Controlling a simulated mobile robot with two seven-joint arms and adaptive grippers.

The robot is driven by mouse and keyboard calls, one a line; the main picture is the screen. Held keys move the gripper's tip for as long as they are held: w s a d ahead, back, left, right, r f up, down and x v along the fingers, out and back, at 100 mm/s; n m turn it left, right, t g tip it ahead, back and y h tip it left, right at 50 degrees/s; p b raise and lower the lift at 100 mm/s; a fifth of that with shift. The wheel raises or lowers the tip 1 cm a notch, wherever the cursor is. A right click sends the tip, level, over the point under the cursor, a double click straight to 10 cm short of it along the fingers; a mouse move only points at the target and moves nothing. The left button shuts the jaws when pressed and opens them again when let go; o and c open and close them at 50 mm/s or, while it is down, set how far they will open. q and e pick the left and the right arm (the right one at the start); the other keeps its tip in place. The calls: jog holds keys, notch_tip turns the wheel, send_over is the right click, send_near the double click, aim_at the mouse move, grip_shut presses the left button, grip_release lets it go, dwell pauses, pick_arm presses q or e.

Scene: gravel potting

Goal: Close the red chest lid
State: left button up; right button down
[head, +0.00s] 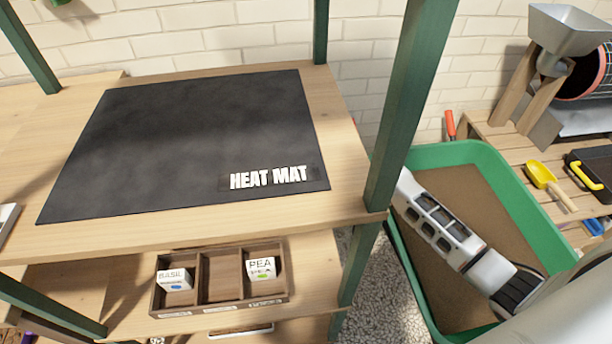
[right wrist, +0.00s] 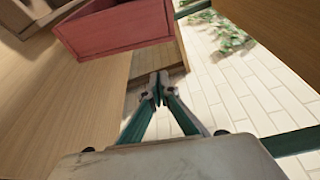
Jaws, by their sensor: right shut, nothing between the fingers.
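A red wooden box (right wrist: 118,32), which looks like the red chest, shows at the top of the right wrist view. Its front wall faces me and its top is cut off by the picture edge, so I cannot tell how its lid stands. My right gripper (right wrist: 158,88) is shut and empty, with its fingertips below the box in the picture and apart from it. In the head view my right arm reaches down at the right behind the green post, and its gripper is hidden. The red chest does not show in the head view. My left gripper is in neither view.
A black heat mat (head: 190,140) covers the wooden bench top. A seed box (head: 219,304) with basil and pea packets sits on the shelf below. A green post (head: 410,100) stands beside my right arm, over a green-rimmed tray (head: 520,220). A yellow scoop (head: 541,175) lies at right.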

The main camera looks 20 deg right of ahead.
pick_arm(q)
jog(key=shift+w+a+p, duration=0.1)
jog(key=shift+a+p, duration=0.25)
jog(key=shift+p, duration=0.2)
pick_arm(e)
jog(key=s, duration=0.1)
jog(key=s+a, duration=0.1)
jog(key=s, duration=0.1)
jog(key=shift+s+a+r, duration=0.2)
jog(key=shift+s+r, duration=0.05)
jog(key=shift+r, duration=0.05)
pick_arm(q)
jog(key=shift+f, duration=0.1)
